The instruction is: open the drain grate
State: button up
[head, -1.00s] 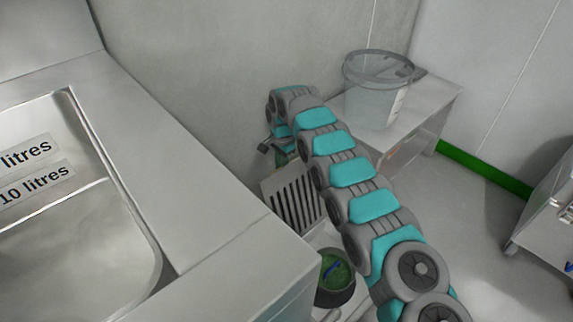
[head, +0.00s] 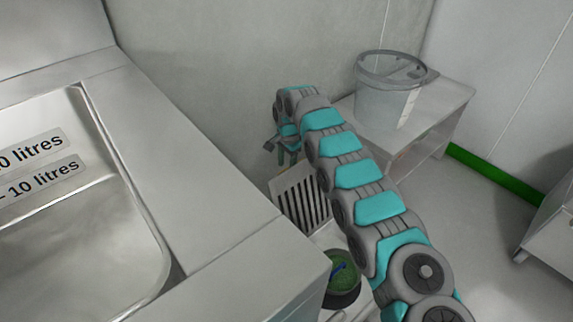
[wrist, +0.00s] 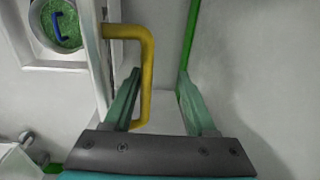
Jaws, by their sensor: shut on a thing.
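The drain grate (head: 301,201) is a pale slatted panel standing tilted up beside the steel unit in the head view. In the wrist view the grate (wrist: 97,55) shows nearly edge-on, with a yellow bent handle (wrist: 149,75) on it. My gripper (wrist: 158,85) has its two teal fingers either side of the handle and is shut on it. In the head view my gripper (head: 287,155) is small and partly hidden by my arm. The drain opening (wrist: 83,55) is uncovered, with a round green strainer (wrist: 75,33) and blue handle (wrist: 57,27) inside.
A steel unit with a basin (head: 235,225) fills the left, close to the grate. A clear bucket (head: 385,100) stands on a small grey table (head: 450,103) behind my arm. A cart (head: 550,225) stands at the right edge. Floor between is clear.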

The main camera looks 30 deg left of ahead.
jog(key=shift+r, duration=0.1)
dwell(0.4)
notch_tip(320, 180, up, 8)
jog(key=shift+d+f, duration=0.2)
jog(key=shift+d, duration=0.05)
jog(key=shift+s+d, duration=0.1)
dwell(0.4)
jog(key=d+r+h, duration=0.1)
jog(key=d+r, duration=0.6)
jog(key=d, duration=0.6)
jog(key=d+r+h, duration=0.1)
jog(key=d+r, duration=0.5)
jog(key=d, duration=0.8)
jog(key=s+d+r+n, duration=0.1)
jog(key=s+d+r, duration=0.3)
jog(key=s+d, duration=0.9)
jog(key=s+d+f+n, duration=0.1)
jog(key=s+d, duration=0.3)
jog(key=s, duration=0.5)
jog(key=s+d+f+n+g, duration=0.1)
jog(key=s+d, duration=0.3)
jog(key=s, duration=0.5)
jog(key=s+d+f+n+g+y, duration=0.1)
jog(key=s+d+f, duration=0.2)
jog(key=s, duration=0.6)
jog(key=shift+s+d+f, duration=0.2)
jog(key=shift+s+d, duration=0.15)
jog(key=shift+d, duration=0.05)
